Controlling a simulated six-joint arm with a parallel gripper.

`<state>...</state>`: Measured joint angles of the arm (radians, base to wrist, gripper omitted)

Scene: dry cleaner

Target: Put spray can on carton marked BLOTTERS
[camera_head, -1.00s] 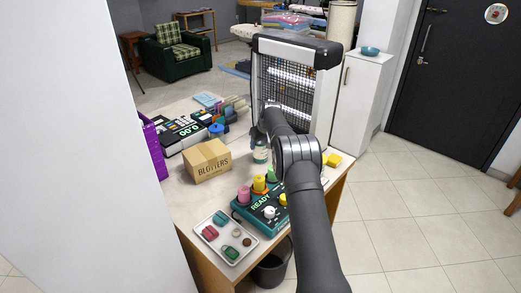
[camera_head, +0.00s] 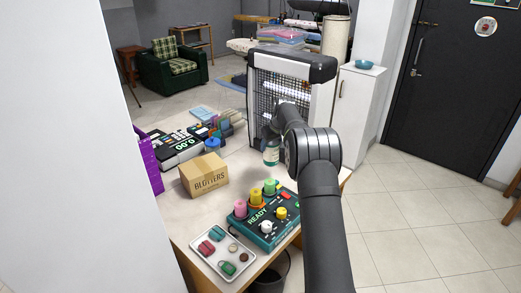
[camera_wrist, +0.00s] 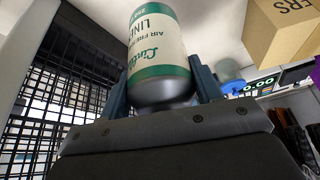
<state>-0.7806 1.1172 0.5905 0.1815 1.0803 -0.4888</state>
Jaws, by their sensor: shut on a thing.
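The spray can (camera_wrist: 157,45), with a cream and green label reading in part "LINE", is held between the fingers of my gripper (camera_wrist: 165,88) in the wrist view. In the head view the can (camera_head: 271,153) hangs below my gripper (camera_head: 270,135), to the right of the carton and apart from it. The brown carton marked BLOTTERS (camera_head: 205,180) stands closed on the table with a flat top. Part of the carton (camera_wrist: 285,28) shows at the upper right of the wrist view. My arm hides part of the table behind it.
A teal READY box (camera_head: 262,222) with coloured knobs and a tray (camera_head: 210,263) of small items lie in front of the carton. A cash register (camera_head: 178,147) is behind it. A mesh-fronted panel (camera_head: 268,100) stands behind my gripper. A purple crate (camera_head: 148,160) is at left.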

